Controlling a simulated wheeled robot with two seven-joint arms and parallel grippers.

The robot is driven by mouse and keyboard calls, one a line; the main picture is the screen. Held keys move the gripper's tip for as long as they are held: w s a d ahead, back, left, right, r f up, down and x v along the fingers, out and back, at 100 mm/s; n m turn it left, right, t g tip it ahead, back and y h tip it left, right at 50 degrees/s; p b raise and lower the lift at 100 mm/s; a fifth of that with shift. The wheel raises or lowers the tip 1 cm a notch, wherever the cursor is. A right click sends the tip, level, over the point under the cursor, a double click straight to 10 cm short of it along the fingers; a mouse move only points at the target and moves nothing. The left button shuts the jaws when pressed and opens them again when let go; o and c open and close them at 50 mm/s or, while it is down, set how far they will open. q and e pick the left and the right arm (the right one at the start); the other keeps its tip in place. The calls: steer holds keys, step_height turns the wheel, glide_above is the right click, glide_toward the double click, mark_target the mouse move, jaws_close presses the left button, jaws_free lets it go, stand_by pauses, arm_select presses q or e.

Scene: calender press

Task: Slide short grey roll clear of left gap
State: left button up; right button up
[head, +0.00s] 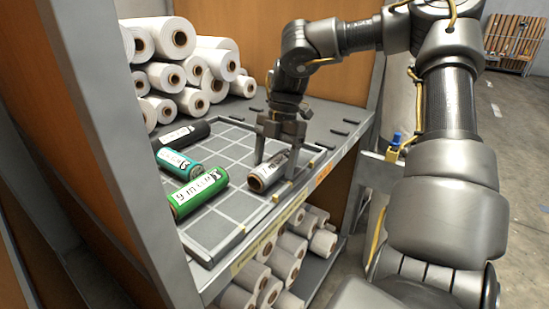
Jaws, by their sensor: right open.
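The short grey roll (265,178) lies on its side on the gridded tray near its front right edge, its brown open end facing the lower left. A white label with dark marks shows on its side. My right gripper (276,168) reaches down over it from above. Its jaws are open, one finger at each side of the roll; I cannot tell whether they touch it. My left gripper is not in view. The tray (232,150) has a raised rim and pale grid lines.
A green roll (199,193), a teal roll (180,164) and a black roll (181,135) lie at the tray's left. White rolls (172,76) are stacked behind, and more (270,280) fill the lower shelf. A grey post (115,130) stands at left. Tray cells in front are bare.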

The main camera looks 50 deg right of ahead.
steer(key=shift+d+r, duration=0.1)
steer(key=shift+r, duration=0.1)
steer(key=p+v, duration=0.1)
steer(key=v, duration=0.8)
steer(key=shift+d+r+p, duration=0.1)
steer(key=shift+r+p, duration=0.25)
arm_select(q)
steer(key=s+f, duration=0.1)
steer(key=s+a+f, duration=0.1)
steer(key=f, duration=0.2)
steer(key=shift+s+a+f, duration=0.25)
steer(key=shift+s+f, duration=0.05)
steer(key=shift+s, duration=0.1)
arm_select(e)
steer(key=shift+d+r, duration=0.1)
steer(key=shift+r, duration=0.25)
